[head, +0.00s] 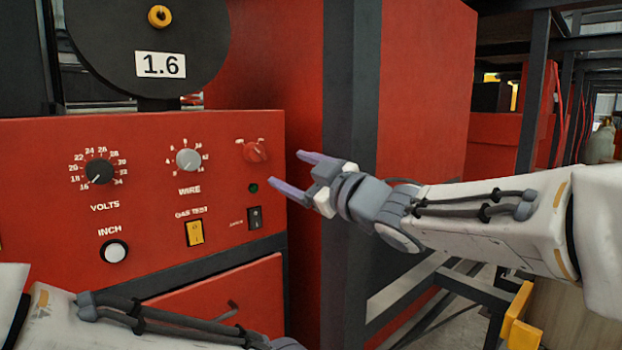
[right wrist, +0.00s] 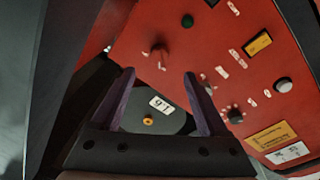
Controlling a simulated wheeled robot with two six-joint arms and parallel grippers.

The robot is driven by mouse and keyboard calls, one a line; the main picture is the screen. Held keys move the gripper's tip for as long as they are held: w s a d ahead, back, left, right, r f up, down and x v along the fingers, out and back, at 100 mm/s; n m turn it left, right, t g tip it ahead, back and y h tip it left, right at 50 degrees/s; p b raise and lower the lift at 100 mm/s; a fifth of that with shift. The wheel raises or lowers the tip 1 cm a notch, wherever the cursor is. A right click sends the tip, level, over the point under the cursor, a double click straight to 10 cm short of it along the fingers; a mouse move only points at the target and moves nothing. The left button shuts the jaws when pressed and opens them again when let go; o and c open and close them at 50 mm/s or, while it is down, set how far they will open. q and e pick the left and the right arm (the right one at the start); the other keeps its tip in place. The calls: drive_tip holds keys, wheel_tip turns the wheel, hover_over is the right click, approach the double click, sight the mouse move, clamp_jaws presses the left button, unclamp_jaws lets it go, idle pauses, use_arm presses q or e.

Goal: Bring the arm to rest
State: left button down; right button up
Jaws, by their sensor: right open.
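My right gripper (head: 285,167) comes in from the right in the head view. Its two purple fingers are spread and nothing is between them. It is in front of the red control panel (head: 50,145), near the panel's right edge, with its tips close to the red rotary switch (head: 255,150) and the green lamp (head: 253,188) in the picture. In the right wrist view the open fingers (right wrist: 158,73) point toward the machine, with the red switch (right wrist: 160,52) beyond them and no contact visible. My left arm crosses the bottom left of the head view; its gripper is out of frame.
The panel also carries a volts knob (head: 100,171), a wire knob (head: 188,159), a white inch button (head: 115,251), a yellow gas test switch (head: 194,233) and a black rocker switch (head: 255,217). A dark post (head: 352,70) and red cabinet (head: 425,90) stand behind my right gripper.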

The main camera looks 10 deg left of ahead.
drive_tip(key=s+d+f+m+g+h, duration=0.1)
drive_tip(key=s+d+f+m+h, duration=0.2)
drive_tip(key=f, duration=0.4)
drive_tip(key=s+d+f+m+g+h, duration=0.1)
drive_tip(key=s+d+f+m+h, duration=0.2)
drive_tip(key=f, duration=0.5)
drive_tip(key=s+d+f+m+g+h, duration=0.1)
drive_tip(key=s+d+f+m+h, duration=0.2)
drive_tip(key=f, duration=0.4)
drive_tip(key=s+d+f+g+h, duration=0.1)
drive_tip(key=s+d+f+g, duration=0.2)
drive_tip(key=s, duration=0.4)
drive_tip(key=s+d+f+g+h, duration=0.2)
drive_tip(key=s+d+f+g, duration=0.1)
drive_tip(key=s+f, duration=0.2)
drive_tip(key=s+d+f+g+h, duration=0.1)
drive_tip(key=s+d+f+g, duration=0.2)
drive_tip(key=s, duration=0.6)
drive_tip(key=shift+d+f+m+h, duration=0.3)
drive_tip(key=shift+f+h, duration=0.1)
drive_tip(key=shift+f, duration=0.15)
drive_tip(key=shift+s, duration=0.1)
